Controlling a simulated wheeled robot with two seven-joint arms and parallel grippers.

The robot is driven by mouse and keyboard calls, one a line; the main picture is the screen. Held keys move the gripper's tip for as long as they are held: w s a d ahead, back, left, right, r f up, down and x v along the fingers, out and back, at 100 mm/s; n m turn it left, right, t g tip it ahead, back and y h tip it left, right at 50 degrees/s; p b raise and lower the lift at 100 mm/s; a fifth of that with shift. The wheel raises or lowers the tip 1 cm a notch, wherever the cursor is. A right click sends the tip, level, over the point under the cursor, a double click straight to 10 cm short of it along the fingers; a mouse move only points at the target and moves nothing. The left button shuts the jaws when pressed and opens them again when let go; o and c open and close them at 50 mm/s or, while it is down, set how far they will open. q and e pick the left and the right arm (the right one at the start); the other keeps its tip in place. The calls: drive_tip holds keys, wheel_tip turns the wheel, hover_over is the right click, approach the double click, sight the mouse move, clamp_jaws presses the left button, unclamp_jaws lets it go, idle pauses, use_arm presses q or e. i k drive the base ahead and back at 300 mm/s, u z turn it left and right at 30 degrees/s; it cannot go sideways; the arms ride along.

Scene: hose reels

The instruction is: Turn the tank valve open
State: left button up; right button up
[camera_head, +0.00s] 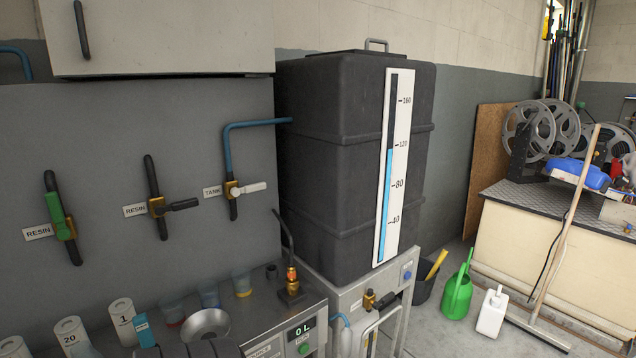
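The tank valve (233,189) is a brass body on a dark vertical pipe on the grey wall panel, beside a TANK label (212,191). Its white lever (251,188) points right, across the pipe. A blue pipe (228,150) runs up from it and right to the large black tank (330,165). The tank's gauge (394,165) shows blue up to about 120. Neither of my grippers is recognisable in view, and nothing touches the lever.
Two RESIN valves hang left, one with a green lever (55,215), one with a black lever (183,205). The bench below holds cups, a metal bowl (205,323), a brass fitting with a black spout (291,285) and a display (301,328) reading 0 L.

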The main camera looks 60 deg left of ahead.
sight(236, 192)
drive_tip(key=u, duration=0.1)
drive_tip(key=i, duration=0.85)
drive_tip(key=u, duration=1.1)
drive_tip(key=i, duration=0.8)
drive_tip(key=u, duration=0.8)
